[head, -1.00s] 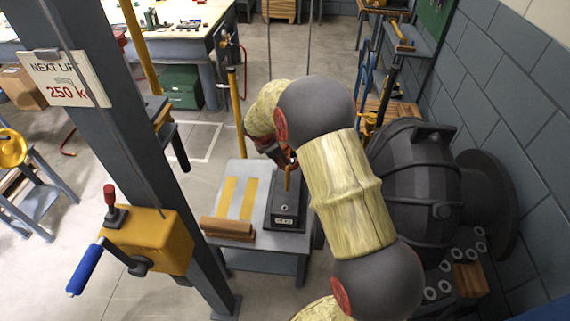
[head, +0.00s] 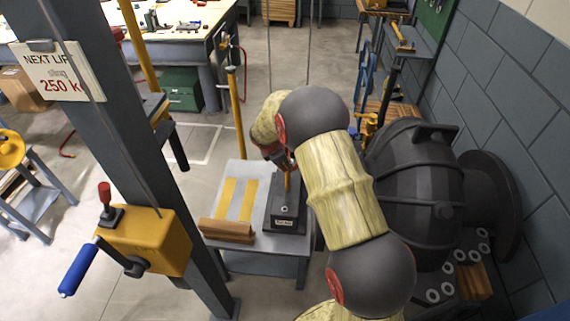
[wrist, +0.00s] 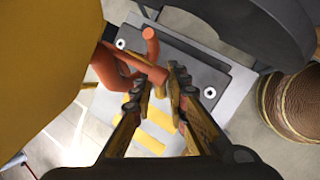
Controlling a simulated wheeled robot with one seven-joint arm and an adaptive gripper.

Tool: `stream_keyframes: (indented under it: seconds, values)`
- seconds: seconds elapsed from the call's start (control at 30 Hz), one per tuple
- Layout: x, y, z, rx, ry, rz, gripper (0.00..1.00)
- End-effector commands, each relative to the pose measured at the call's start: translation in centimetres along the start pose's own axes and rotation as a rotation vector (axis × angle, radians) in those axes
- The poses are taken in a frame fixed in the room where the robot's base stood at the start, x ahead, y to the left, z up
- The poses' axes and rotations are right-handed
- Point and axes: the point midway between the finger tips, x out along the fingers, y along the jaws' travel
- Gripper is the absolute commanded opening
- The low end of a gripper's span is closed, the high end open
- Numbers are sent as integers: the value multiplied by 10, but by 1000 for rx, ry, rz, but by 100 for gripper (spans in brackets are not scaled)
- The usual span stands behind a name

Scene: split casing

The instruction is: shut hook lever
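An orange-red hook (wrist: 150,45) shows in the wrist view, beside a large yellow body (wrist: 40,50) that fills the left. An orange-red bar (wrist: 135,62) runs from the hook toward my fingertips. My gripper (wrist: 158,85) is open, with a gap between its fingers; the bar's end lies at or just beyond this gap, and I cannot tell whether they touch. In the head view my gripper (head: 284,162) is partly hidden by my arm, just above a dark block (head: 285,210) with an upright orange piece (head: 287,182). Which part is the lever is unclear.
The block stands on a grey table (head: 240,172) with yellow stripes and a brown bar (head: 227,229). A dark round casing (head: 415,185) stands close on the right. A post with a yellow crank box (head: 150,240) stands on the left. Floor is clear behind the table.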

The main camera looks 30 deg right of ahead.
Motion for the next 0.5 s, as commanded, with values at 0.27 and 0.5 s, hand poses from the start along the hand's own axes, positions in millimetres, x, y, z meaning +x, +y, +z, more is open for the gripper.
stream_keyframes:
  seconds: [0.27,0.5]
  values:
    - [0,0,0,0,0,0,0]
    - [0,0,0,0,0,0,0]
